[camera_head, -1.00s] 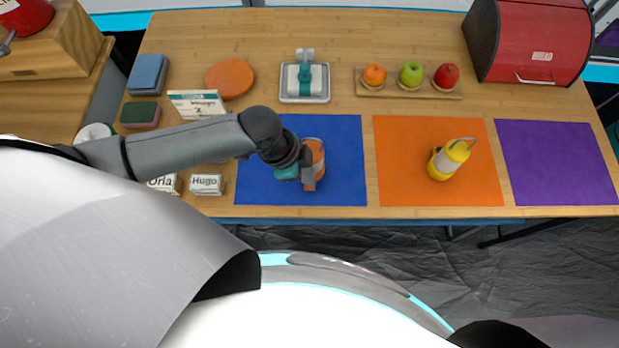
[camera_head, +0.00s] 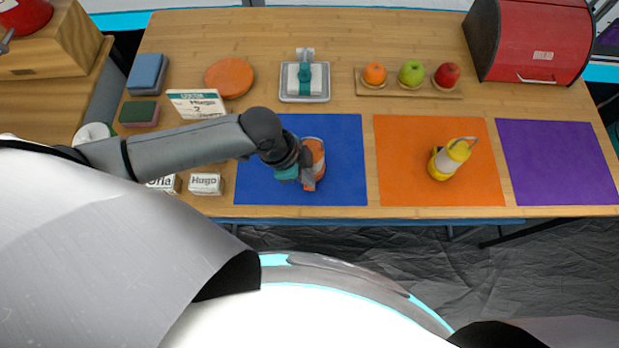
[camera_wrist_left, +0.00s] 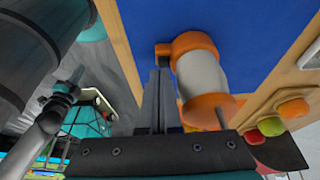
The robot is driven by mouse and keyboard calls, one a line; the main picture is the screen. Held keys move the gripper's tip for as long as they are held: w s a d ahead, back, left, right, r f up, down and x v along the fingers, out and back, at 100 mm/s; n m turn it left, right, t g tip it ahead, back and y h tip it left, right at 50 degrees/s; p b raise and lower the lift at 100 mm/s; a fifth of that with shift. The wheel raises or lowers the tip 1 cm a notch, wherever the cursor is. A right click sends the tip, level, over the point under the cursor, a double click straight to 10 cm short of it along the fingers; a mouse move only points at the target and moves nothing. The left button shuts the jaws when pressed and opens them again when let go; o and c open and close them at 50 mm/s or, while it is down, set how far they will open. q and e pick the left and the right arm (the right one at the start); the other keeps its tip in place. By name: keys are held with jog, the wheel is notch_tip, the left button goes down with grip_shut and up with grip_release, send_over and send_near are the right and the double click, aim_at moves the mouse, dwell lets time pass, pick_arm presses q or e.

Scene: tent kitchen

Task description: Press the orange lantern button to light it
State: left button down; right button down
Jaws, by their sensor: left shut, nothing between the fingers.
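The orange lantern (camera_head: 316,150) stands on the blue mat (camera_head: 343,135), partly hidden behind my left gripper (camera_head: 308,181) in the head view. In the left wrist view, the lantern (camera_wrist_left: 203,78) has orange ends and a pale grey-white body that shows no clear glow. A small orange block, seemingly its button (camera_wrist_left: 162,48), sticks out from one end. My left gripper (camera_wrist_left: 157,72) is shut and empty. Its fingertips are right at this block; I cannot tell whether they touch it. My right gripper is not in view.
A yellow lantern (camera_head: 440,166) stands on the orange mat (camera_head: 405,135). The purple mat (camera_head: 556,160) is empty. Name blocks (camera_head: 206,184) and a sign (camera_head: 196,103) stand on the left. Fruit (camera_head: 411,73) and a red bread box (camera_head: 530,40) are at the back.

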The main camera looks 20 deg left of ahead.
pick_arm(q)
jog(key=shift+f+b, duration=0.3)
jog(key=shift+f, duration=0.25)
jog(key=shift+r, duration=0.1)
notch_tip(320, 180, up, 7)
jog(key=p, duration=0.8)
dwell(0.3)
dwell(0.5)
